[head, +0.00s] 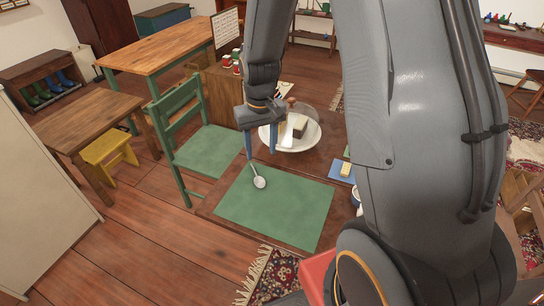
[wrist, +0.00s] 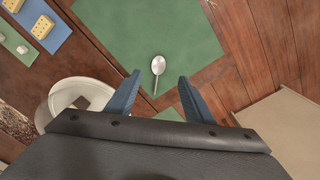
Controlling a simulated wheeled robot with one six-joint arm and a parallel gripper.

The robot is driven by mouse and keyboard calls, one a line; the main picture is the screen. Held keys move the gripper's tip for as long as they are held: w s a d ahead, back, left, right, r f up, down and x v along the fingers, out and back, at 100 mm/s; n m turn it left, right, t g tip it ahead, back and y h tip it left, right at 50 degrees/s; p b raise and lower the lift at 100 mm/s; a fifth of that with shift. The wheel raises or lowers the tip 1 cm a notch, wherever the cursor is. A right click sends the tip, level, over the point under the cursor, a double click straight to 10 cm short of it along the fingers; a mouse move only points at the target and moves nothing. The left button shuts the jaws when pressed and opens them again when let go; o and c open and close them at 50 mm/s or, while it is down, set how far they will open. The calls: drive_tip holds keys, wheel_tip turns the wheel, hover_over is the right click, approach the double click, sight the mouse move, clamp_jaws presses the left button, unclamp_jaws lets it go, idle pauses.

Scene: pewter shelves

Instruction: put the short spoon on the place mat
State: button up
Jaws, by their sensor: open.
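The short spoon (head: 259,181) is a silver metal spoon lying on the green place mat (head: 290,215) in the head view, near the mat's upper left part. The wrist view also shows the spoon (wrist: 158,68) on the green mat (wrist: 110,22), its handle pointing down toward the gap between my fingers. My gripper (head: 261,143) is open and empty, with blue fingers pointing down, above the mat's far edge. In the wrist view my gripper's two fingers (wrist: 156,92) are spread apart, and the spoon lies beyond them, apart from both.
A white plate (head: 305,140) with a dark-and-pale block under a clear dome stands behind the mat. A blue board (head: 336,172) with yellow pieces lies to its right. A green chair (head: 180,115) stands close at the left. The mat's near part is clear.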

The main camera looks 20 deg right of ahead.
drive_tip(key=s+r+t, duration=0.1)
drive_tip(key=s+r, duration=0.7)
drive_tip(key=s, duration=0.6)
drive_tip(key=shift+a+r, duration=0.2)
drive_tip(key=shift+r, duration=0.1)
drive_tip(key=shift+f+b, duration=0.3)
drive_tip(key=shift+f, duration=0.05)
